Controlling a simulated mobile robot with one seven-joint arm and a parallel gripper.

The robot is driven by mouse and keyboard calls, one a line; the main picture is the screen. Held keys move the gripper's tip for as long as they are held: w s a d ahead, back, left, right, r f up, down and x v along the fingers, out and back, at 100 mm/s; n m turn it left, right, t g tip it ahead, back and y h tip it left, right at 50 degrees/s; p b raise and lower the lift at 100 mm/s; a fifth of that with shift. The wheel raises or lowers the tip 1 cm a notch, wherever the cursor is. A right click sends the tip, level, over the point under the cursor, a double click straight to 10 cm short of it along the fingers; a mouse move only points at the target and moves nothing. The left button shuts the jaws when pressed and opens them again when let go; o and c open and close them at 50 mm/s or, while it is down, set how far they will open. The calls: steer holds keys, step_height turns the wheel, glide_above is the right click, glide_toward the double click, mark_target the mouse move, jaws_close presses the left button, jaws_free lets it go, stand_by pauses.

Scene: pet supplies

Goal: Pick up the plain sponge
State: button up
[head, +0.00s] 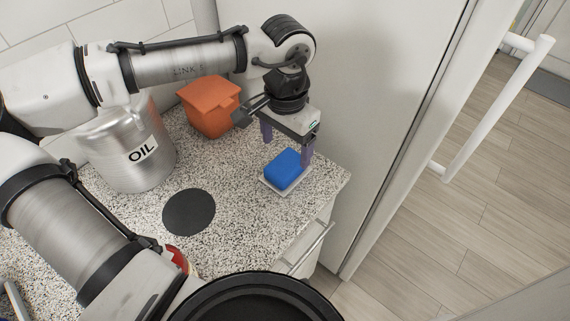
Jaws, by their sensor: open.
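The sponge (285,169) is a plain blue block. It rests on a small pale tray (271,187) near the right end of the speckled counter. My gripper (286,148) points down at the sponge with its purple fingers apart. It is open, with one finger toward the sponge's far left side and the other near its right side. I cannot tell whether either finger touches the sponge.
An orange box (209,106) stands behind, left of my gripper. A metal oil canister (128,152) and a flat dark disc (189,212) are further left on the counter (240,220). A tall white panel (375,110) rises close on the right.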

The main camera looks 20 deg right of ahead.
mark_target(286, 163)
steer(key=shift+w+f+p, duration=0.15)
steer(key=shift+f+p, duration=0.5)
steer(key=shift+f, duration=2.7)
steer(key=c, duration=1)
steer(key=shift+r, duration=0.1)
steer(key=shift+c, duration=0.3)
step_height(286, 163, up, 20)
steer(key=b, duration=0.1)
steer(key=shift+b, duration=0.4)
steer(key=o, duration=0.5)
steer(key=shift+c, duration=0.2)
steer(key=c, duration=0.4)
steer(key=shift+d, duration=0.1)
